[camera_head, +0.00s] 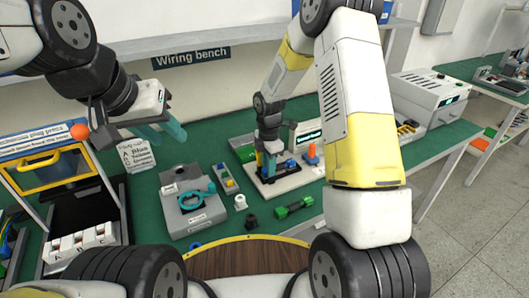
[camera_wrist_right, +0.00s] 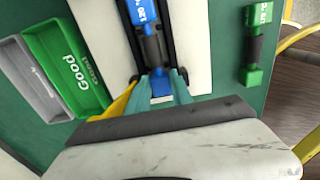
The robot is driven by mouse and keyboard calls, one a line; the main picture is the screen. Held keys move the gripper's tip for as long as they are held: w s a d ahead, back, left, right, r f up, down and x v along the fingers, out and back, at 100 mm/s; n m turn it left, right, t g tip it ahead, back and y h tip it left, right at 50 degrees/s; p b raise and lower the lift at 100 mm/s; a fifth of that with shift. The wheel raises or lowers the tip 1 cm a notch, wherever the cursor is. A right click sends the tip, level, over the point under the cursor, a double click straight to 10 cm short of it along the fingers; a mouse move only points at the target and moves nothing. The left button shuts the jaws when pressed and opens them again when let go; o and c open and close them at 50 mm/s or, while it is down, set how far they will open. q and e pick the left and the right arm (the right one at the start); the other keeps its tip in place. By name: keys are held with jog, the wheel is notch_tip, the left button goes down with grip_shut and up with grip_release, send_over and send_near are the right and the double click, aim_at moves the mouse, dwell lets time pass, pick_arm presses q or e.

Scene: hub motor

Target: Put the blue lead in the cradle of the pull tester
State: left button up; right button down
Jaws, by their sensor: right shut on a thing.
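The pull tester (camera_head: 312,174) has a white base, a small display and an orange knob, and stands on the green bench. The blue lead (camera_wrist_right: 152,45) has blue ends and a dark middle. In the right wrist view it lies lengthwise between two dark rails over the white base; whether it rests fully in the cradle I cannot tell. My right gripper (camera_wrist_right: 160,88) is shut on the lead's near blue end, low over the tester. It also shows in the head view (camera_head: 269,165). My left gripper (camera_head: 163,138) is open and empty, raised above the bench's left side.
A green lead (camera_head: 294,207) lies in front of the tester. Green "Good" (camera_wrist_right: 65,65) and grey (camera_wrist_right: 30,80) bins lie left of it in the wrist view. A grey fixture with a teal ring (camera_head: 193,202) stands mid-bench. A blue-and-yellow press (camera_head: 50,165) stands left.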

jog(key=shift+f, duration=0.2)
jog(key=c, duration=1.1)
grip_release()
jog(key=shift+o, duration=0.2)
jog(key=shift+r, duration=3.95)
